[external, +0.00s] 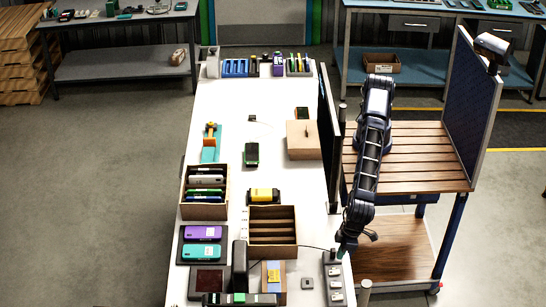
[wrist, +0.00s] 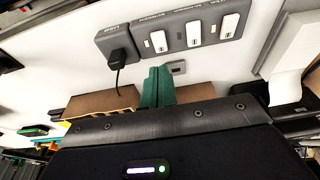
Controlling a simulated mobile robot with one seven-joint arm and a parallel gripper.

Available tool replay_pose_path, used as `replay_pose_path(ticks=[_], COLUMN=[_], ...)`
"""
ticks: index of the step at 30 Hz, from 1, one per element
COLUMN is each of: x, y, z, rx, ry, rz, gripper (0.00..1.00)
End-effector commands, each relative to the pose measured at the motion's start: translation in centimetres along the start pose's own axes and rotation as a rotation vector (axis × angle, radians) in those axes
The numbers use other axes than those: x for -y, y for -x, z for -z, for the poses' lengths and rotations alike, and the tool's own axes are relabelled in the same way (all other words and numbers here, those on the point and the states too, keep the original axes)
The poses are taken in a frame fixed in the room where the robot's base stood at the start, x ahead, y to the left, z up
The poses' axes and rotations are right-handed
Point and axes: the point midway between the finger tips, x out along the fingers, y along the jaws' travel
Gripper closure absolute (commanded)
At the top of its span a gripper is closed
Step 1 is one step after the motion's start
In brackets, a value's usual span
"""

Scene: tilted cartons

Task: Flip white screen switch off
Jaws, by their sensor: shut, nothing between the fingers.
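A grey switch panel (wrist: 176,40) with three white rocker switches shows near the top of the wrist view. The left switch (wrist: 158,42) lies by lettering that seems to read SCREEN, inverted and hard to read. The middle switch (wrist: 194,33) and right switch (wrist: 229,25) are beside it. I cannot tell their on or off positions. In the external view the panel (external: 336,290) lies at the table's lower right. My gripper (external: 342,253) is above its far end. In the wrist view my gripper's green fingers (wrist: 158,85) are shut and empty, apart from the switches.
A black plug with a cable (wrist: 119,56) sits in a socket beside the switches. A small grey block (wrist: 177,67) lies near the fingers. An open brown carton (external: 272,240) and a dark upright screen (external: 328,125) stand on the crowded white table (external: 222,135).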

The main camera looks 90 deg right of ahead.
Motion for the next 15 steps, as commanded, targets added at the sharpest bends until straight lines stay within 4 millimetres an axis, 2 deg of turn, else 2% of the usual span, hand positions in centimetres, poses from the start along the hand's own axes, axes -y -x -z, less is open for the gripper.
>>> replay_pose_path(ticks=[6, 15], x=[0.0, 0.0], y=[-3.8, -6.5], z=[-0.2, -1.3], rx=[0.000, 0.001], ry=[0.001, 0.000], rz=[-0.002, 0.000], gripper=[1.00, 1.00])
